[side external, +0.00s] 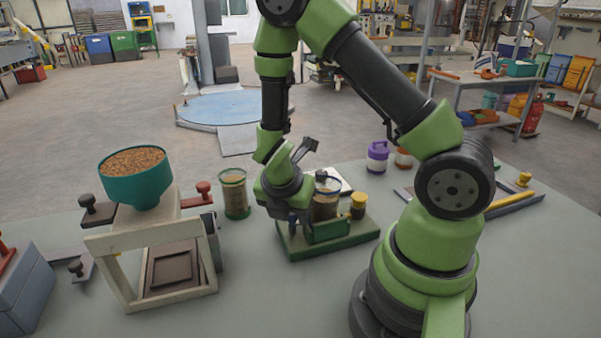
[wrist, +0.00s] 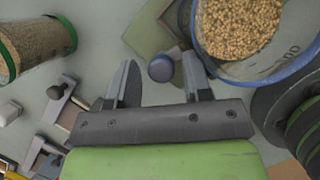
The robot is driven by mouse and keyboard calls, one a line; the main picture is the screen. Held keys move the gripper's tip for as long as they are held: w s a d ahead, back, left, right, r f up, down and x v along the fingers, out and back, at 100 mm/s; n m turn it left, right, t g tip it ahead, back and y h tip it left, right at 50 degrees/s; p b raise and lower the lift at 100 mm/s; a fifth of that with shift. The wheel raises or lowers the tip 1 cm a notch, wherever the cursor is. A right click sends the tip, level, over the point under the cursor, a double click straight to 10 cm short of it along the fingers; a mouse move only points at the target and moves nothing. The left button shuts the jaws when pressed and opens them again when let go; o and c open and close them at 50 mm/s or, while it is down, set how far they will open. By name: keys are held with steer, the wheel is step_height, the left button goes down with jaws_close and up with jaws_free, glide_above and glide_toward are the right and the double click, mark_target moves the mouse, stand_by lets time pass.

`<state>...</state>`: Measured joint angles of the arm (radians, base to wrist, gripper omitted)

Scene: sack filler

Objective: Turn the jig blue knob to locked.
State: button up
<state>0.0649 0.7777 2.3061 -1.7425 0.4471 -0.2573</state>
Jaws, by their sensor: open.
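The blue knob (wrist: 161,68) shows in the wrist view as a small round dark-blue head. My gripper (wrist: 159,63) is open, with one finger on each side of the knob and gaps visible between them. Whether the fingers are at the knob's height I cannot tell. The knob's locked mark is not readable.
The blue-rimmed jar of grain (wrist: 240,30) is close right of my gripper. A yellow-capped piece (side external: 358,205) stands by the jig. A green-rimmed jar (side external: 234,195) and a frame with a teal hopper (side external: 135,190) stand left. Open table lies in front.

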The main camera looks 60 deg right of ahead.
steer(key=shift+s, duration=0.1)
